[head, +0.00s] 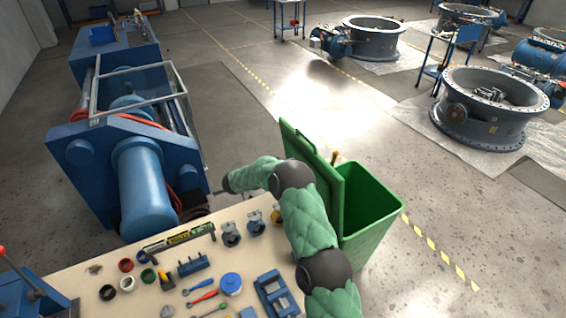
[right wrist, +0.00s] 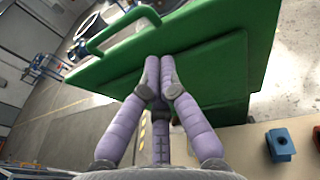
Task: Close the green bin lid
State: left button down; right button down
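The green bin (head: 373,215) stands on the floor at the right end of the workbench. Its green lid (head: 306,150) is open, standing roughly upright at the bin's left side. My right arm crosses in front of part of the lid and bin, and its gripper cannot be made out in the head view. In the right wrist view my right gripper (right wrist: 160,66) has its purple fingers together with nothing visible between them. Its tips are at the green lid panel (right wrist: 205,40), close to or touching it; I cannot tell which. A green handle loop (right wrist: 122,30) shows beside them. My left gripper is not in view.
The workbench (head: 120,270) holds small valves, rings, tools and a blue vise-like part (head: 275,292). A blue machine (head: 135,165) stands behind it. Large grey valve rings (head: 485,120) lie farther off. The floor right of the bin is clear.

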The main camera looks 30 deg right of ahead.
aim_at(314, 152)
jog(key=d+p, duration=0.1)
jog(key=d, duration=0.3)
jog(key=d+p, duration=0.1)
jog(key=d, duration=0.3)
jog(key=shift+w+f+p, duration=0.15)
jog(key=shift+p, duration=0.15)
jog(key=shift+w+d, duration=0.15)
jog(key=shift+d, duration=0.3)
